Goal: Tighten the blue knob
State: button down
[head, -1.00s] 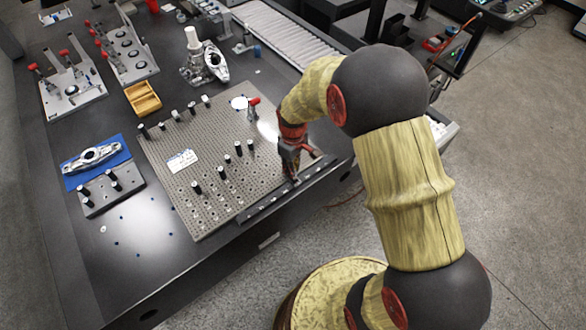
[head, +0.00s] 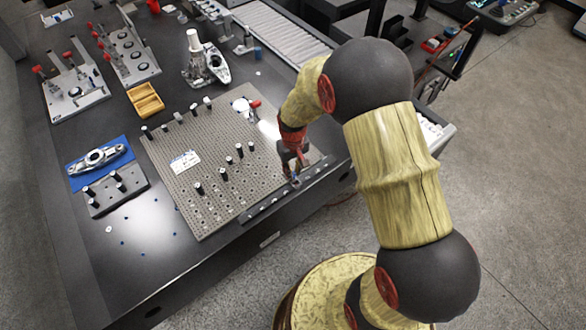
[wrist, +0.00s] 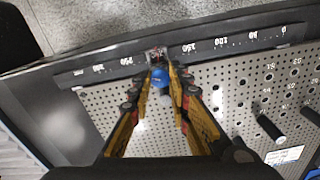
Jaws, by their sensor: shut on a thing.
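The blue knob (wrist: 160,77) shows in the wrist view between my two fingertips, beside a small block on the scale rail (wrist: 207,45). My gripper (wrist: 160,85) is shut on the knob, with one finger on each side of it. In the head view my gripper (head: 293,178) reaches down to the rail along the front right edge of the perforated plate (head: 215,200). The knob is too small and too covered by the fingers to make out well there.
Several black posts (head: 198,188) stand on the plate. A wooden tray (head: 146,100), a blue mat (head: 75,183) with a metal part, and clamp fixtures (head: 75,92) lie to the left and back. Small blue bits are scattered on the table's front left.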

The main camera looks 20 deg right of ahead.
jog(key=shift+m, duration=0.4)
jog(key=c, duration=1.7)
grip_release()
jog(key=shift+o, duration=0.2)
jog(key=shift+r, duration=0.1)
notch_tip(320, 180, up, 12)
jog(key=shift+s, duration=0.1)
